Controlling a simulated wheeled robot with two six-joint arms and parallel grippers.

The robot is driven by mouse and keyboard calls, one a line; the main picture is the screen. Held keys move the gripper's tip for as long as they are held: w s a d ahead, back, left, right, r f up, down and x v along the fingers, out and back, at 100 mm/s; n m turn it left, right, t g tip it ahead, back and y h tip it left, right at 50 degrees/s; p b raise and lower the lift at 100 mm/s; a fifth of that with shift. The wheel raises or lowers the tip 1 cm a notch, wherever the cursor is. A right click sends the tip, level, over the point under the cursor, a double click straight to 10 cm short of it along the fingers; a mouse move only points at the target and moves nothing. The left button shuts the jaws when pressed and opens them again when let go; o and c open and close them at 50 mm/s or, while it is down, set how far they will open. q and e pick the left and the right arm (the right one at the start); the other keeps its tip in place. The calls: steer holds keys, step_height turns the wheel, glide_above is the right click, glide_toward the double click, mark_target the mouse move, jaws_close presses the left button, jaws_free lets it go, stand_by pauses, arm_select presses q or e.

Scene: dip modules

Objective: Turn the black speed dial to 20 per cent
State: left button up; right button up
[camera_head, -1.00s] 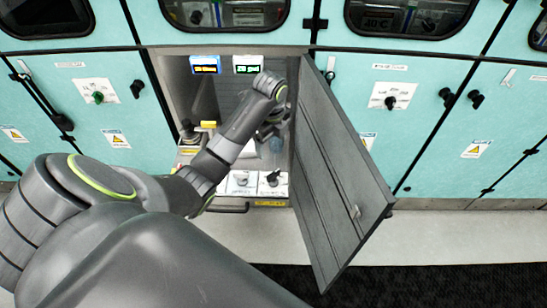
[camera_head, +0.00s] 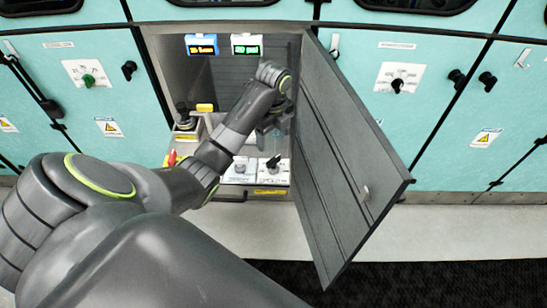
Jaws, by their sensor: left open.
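The black dial (camera_head: 273,162) sits on a white plate on the low panel inside the open cabinet, right of a grey knob (camera_head: 240,168) on another white plate. Its scale marks are too small to read. My left arm reaches into the cabinet from the left, and its wrist bends down near the door's hinge side. My left gripper (camera_head: 270,130) is open, mostly hidden behind its own wrist, above and behind the black dial in the picture and apart from it. I cannot see its fingertips clearly. My right gripper is not in view.
The grey cabinet door (camera_head: 345,165) stands open close to the right of my wrist. Two small displays, orange on blue (camera_head: 201,45) and green on white (camera_head: 247,45), hang at the cabinet's top. A red-and-yellow control (camera_head: 172,158) shows at the left. Turquoise panels flank the cabinet.

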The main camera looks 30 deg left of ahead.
mark_target(273, 159)
arm_select(q)
step_height(273, 159, down, 4)
steer(key=shift+r+b, duration=0.1)
steer(key=shift+b, duration=0.8)
step_height(273, 159, down, 5)
steer(key=shift+r, duration=0.1)
steer(key=shift+f, duration=0.45)
steer(key=c, duration=1)
